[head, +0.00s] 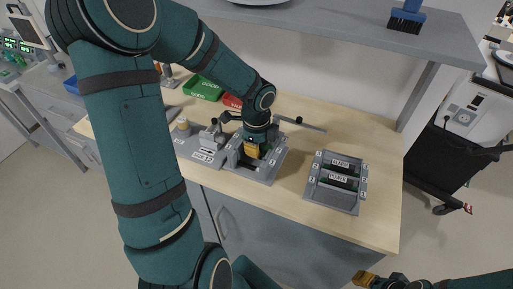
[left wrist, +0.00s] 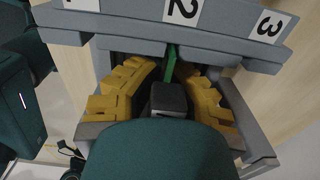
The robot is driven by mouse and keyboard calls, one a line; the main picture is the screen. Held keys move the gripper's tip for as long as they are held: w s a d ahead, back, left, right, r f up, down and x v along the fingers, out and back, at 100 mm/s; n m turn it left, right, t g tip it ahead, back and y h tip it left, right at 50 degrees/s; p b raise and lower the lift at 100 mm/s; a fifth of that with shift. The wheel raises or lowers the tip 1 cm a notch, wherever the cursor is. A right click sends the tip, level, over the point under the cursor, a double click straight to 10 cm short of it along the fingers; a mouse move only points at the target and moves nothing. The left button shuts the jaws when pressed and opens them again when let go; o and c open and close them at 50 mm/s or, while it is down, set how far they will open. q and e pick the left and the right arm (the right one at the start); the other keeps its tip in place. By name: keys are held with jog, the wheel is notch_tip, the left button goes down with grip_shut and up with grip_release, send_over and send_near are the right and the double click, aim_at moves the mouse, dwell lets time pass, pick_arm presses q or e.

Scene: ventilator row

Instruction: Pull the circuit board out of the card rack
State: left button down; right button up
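The grey card rack (head: 268,172) stands on the wooden bench. In the left wrist view its slotted bar (left wrist: 140,14) carries the number labels 2 and 3, with another label cut off at the left. The edge of the green circuit board (left wrist: 170,63) shows below label 2. My left gripper (left wrist: 168,72) has its yellow fingers apart, one on each side of the board, with small gaps visible. In the head view the left gripper (head: 252,150) is down at the rack and hides the board. My right gripper (head: 366,279) is low at the bottom, away from the bench; its finger opening is unclear.
A grey holder (head: 338,205) with two labelled dark slots stands right of the rack. A grey fixture (head: 205,150) adjoins the rack's left. A green bin (head: 203,88) and red bin (head: 231,101) stand behind. A shelf (head: 330,22) overhangs the bench. The bench's right end is clear.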

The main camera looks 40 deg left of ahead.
pick_arm(q)
jog(key=shift+r, duration=0.2)
pick_arm(e)
jog(key=shift+r, duration=0.2)
dwell(0.3)
pick_arm(q)
jog(key=shift+r+p, duration=1.6)
jog(key=shift+p, duration=0.1)
jog(key=shift+r+p, duration=2.45)
jog(key=shift+r, duration=0.15)
pick_arm(e)
notch_tip(320, 180, up, 8)
jog(key=w, duration=0.2)
jog(key=shift+d+f+t, duration=0.15)
jog(key=shift+t, duration=0.15)
